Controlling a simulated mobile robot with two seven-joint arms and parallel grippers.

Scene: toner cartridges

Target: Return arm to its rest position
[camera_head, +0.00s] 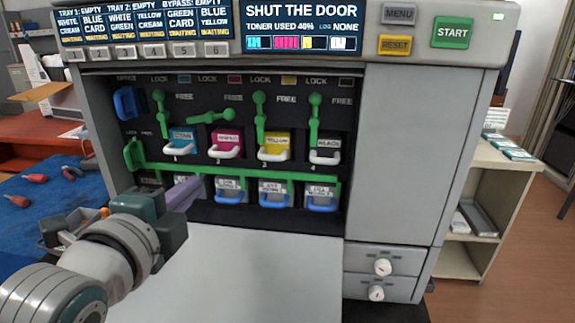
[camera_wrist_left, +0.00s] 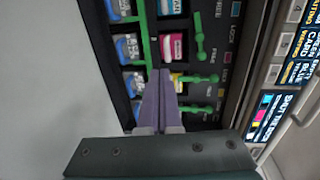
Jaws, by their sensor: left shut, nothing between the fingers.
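My left gripper (camera_head: 190,190) is in front of the lower left part of the open printer bay, its purple fingers together and empty. In the left wrist view the closed fingers (camera_wrist_left: 161,85) point at the bay, near the green bar (camera_wrist_left: 146,40); I cannot tell whether they touch it. In the head view this long green bar (camera_head: 240,174) runs between the cartridge row and the lower row of blue-handled containers. The left arm comes in from the lower left. My right gripper is not in view.
The printer's opened door (camera_head: 260,275) lies in front of the bay. Cyan, magenta (camera_head: 226,144), yellow (camera_head: 275,145) and black cartridges sit under green levers; the magenta one's lever (camera_head: 210,117) lies sideways. The display reads "SHUT THE DOOR". A blue mat (camera_head: 50,220) with tools lies left.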

